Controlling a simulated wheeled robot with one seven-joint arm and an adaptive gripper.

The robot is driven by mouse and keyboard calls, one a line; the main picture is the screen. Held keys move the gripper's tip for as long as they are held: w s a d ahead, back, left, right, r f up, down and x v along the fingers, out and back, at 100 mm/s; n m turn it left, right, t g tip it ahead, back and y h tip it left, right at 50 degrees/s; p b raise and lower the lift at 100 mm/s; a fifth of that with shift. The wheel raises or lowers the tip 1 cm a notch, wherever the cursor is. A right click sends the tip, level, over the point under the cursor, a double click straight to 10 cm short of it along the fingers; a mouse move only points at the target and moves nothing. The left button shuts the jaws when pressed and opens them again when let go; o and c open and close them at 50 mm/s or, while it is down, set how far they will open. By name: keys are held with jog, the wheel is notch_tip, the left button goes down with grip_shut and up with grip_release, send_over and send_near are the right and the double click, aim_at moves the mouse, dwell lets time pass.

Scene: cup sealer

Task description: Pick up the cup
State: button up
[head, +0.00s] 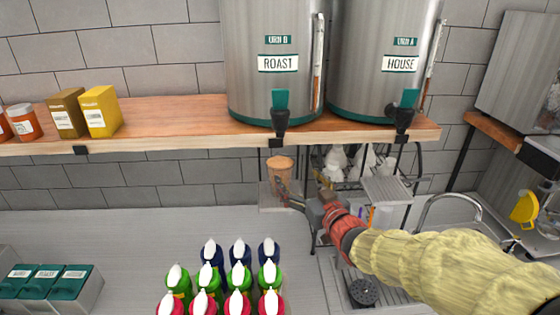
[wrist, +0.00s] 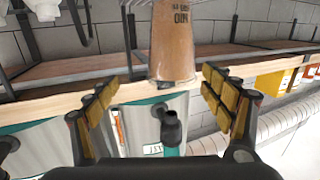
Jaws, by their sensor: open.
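The cup (head: 279,170) is tan-brown and stands near the back of the counter, below the shelf, in the head view. In the wrist view the cup (wrist: 173,45) shows printed dark text and hangs from the top edge toward the middle, as that view looks upside down. My gripper (head: 288,199) reaches in from the right, and its fingertips overlap the lower part of the cup in the head view. In the wrist view my gripper (wrist: 158,88) is open, with one finger on each side of the cup and gaps between. I cannot see any finger touching it.
A wooden shelf (head: 190,112) with two steel urns (head: 272,80) overhangs the cup, their spouts just above. A rack (head: 388,190) with white items stands to the right, beside a sink tap (head: 440,203). Several bottles (head: 238,272) stand in front. The counter's left middle is clear.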

aim_at(275, 155)
jog(key=shift+w+a+r+y+p, duration=0.15)
jog(key=shift+a+r+y+p, duration=0.15)
jog(key=shift+a+r+y, duration=0.25)
jog(key=shift+w+a+r, duration=0.1)
jog(key=shift+w, duration=0.2)
jog(key=x, duration=0.2)
jog(key=p+x, duration=0.1)
jog(key=x, duration=0.1)
jog(key=p+x, duration=0.1)
jog(key=x, duration=0.1)
jog(key=shift+w+a+r, duration=0.1)
jog(key=shift+a+r, duration=0.2)
jog(key=shift+a, duration=0.15)
jog(key=shift+w, duration=0.25)
jog(key=c, duration=0.3)
jog(key=c, duration=1.8)
grip_shut()
